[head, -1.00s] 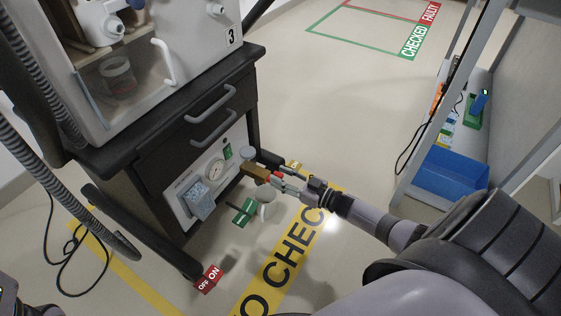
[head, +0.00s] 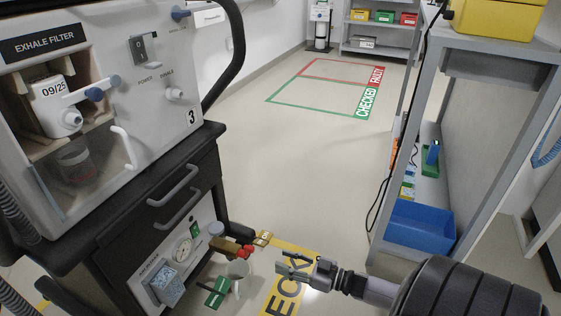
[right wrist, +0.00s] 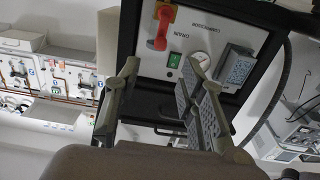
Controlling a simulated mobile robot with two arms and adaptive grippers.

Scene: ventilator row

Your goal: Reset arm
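My right gripper (head: 290,268) is in the lower middle of the head view, in front of the ventilator cart. Its two fingers stand apart with nothing between them in the right wrist view (right wrist: 165,105). It is clear of the red handle (head: 247,251) on the brass fitting (head: 226,245), with a gap between them. The red handle also shows in the right wrist view (right wrist: 161,30), at the top of the panel by the word DRAIN. My left gripper is not in view.
The ventilator cart (head: 150,155), numbered 3, stands at left. At right is a grey shelf unit with a blue bin (head: 420,228). The floor beyond, with CHECKED and FAULTY zones, is clear.

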